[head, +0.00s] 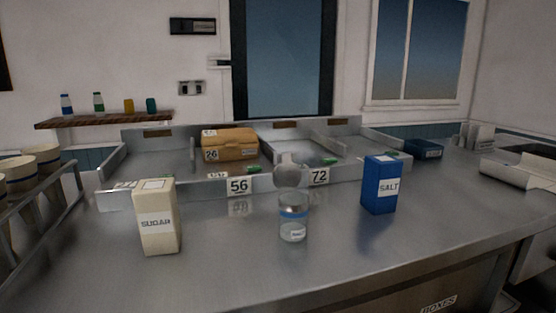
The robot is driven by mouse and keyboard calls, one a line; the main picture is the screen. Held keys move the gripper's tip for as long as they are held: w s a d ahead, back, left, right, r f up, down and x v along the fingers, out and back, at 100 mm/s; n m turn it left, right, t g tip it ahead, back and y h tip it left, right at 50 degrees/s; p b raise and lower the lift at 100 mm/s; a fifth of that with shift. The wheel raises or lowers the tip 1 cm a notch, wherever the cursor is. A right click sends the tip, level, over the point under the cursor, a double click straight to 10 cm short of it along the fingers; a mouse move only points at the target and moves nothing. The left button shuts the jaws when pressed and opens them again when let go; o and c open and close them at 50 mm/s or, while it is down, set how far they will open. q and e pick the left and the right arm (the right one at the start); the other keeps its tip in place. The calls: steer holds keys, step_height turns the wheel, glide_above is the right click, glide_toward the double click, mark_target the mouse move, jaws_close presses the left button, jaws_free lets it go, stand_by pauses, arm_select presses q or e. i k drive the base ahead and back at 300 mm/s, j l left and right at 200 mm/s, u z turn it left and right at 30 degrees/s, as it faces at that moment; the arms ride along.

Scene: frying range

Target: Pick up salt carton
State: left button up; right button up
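The salt carton (379,187) is a blue box with a white "SALT" label. It stands upright on the steel counter (345,250), right of the middle of the head view, in front of the right-hand tray. Nothing covers it, and no gripper touches it. Neither of my grippers shows in the head view.
A cream sugar carton (157,220) stands at the left, and a clear jar (293,224) in the middle. Trays marked 56 and 72 (320,177) lie behind; one holds an orange-brown box (229,145). Cups (40,158) stand in a rack at left.

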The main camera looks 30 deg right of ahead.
mark_target(383, 172)
steer(key=l+z, duration=0.1)
steer(key=z, duration=0.85)
steer(key=i+l+z, duration=0.1)
steer(key=z, duration=0.4)
